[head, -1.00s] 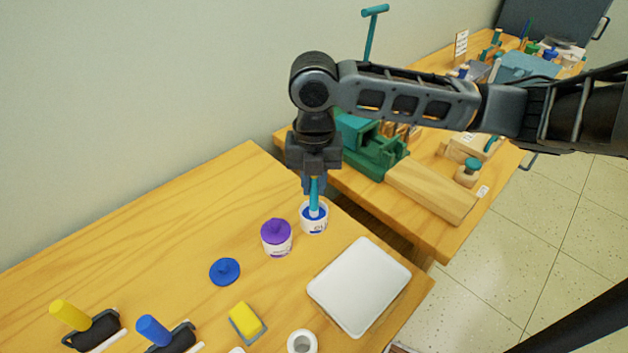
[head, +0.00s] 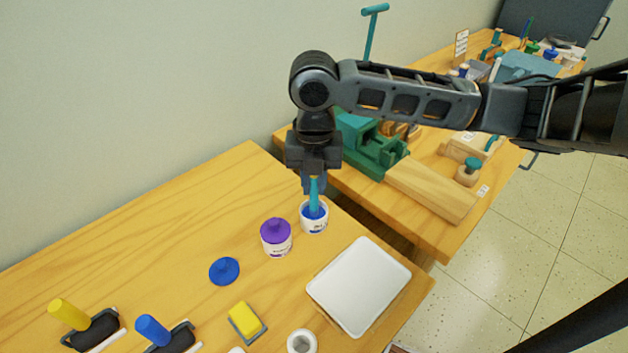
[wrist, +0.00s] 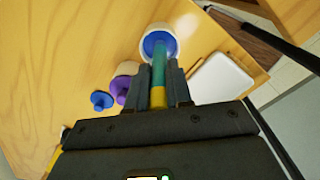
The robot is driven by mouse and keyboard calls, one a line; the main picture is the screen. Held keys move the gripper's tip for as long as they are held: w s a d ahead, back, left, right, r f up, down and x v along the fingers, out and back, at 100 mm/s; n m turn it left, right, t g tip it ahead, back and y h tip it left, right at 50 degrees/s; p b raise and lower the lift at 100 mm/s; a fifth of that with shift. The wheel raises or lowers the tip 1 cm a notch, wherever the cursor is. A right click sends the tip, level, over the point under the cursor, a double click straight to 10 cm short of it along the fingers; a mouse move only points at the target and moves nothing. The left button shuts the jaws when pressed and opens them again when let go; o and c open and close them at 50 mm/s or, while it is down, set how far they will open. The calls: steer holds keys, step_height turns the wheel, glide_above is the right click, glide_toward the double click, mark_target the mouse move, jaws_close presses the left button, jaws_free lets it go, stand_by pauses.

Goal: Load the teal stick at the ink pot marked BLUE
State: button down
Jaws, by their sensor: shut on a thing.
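My gripper (head: 314,185) points down and is shut on the teal stick (head: 314,197). The stick also shows in the wrist view (wrist: 158,72), upright between the fingers, with a yellow band near the grip. Its lower end is inside the open white ink pot (head: 314,225), which holds blue ink. The pot also shows in the wrist view (wrist: 172,37). Its label is only partly legible. How deep the tip sits in the ink is hidden. A blue lid (head: 224,271) lies on the table left of the pots.
A purple-lidded pot (head: 276,238) stands close at left of the open pot. A white tray (head: 359,287) lies in front right. A yellow sponge (head: 245,321), a white roll (head: 301,341) and yellow- and blue-handled rollers are nearer. The table's left back is clear.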

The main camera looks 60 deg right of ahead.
stand_by(0.4)
steer(key=shift+r+p, duration=2.5)
steer(key=shift+r, duration=1)
steer(key=shift+s+f, duration=0.1)
